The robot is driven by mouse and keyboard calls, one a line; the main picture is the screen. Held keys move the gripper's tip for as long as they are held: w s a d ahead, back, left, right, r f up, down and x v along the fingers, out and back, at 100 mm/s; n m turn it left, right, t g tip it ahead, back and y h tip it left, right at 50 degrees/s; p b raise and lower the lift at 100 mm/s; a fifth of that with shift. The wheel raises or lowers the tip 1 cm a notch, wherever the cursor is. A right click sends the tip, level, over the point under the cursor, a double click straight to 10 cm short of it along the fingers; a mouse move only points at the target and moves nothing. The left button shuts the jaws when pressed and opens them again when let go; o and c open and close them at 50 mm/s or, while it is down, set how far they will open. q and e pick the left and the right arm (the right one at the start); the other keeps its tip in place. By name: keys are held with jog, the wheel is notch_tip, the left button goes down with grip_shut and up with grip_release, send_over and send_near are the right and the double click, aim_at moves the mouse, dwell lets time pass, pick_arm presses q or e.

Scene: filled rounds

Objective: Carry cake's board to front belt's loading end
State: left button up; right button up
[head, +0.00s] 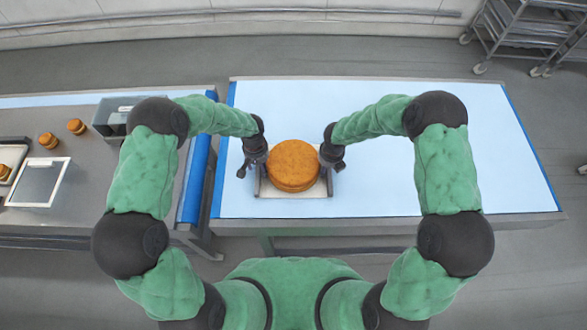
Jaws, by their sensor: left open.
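A round golden-brown cake (293,163) sits on a pale board (291,194) with grey pieces at its left and right sides. The board lies on a light blue surface with darker blue edges (400,180), near its left front part. My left gripper (249,168) is open at the board's left side. My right gripper (333,161) is at the board's right side; its jaws are too small to read. Whether either touches the board cannot be told. Which surface is the front belt is not clear from this view.
A steel table (90,212) stands at the left, with a blue roller-like edge (197,180), a grey bin (110,118), small round cakes (76,126) and a framed panel (40,182). A wheeled rack (520,35) stands at back right. The blue surface's right part is clear.

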pick_arm(q)
grip_shut()
pick_arm(e)
grip_shut()
pick_arm(q)
jog(key=shift+r, duration=0.2)
pick_arm(e)
jog(key=shift+r, duration=0.2)
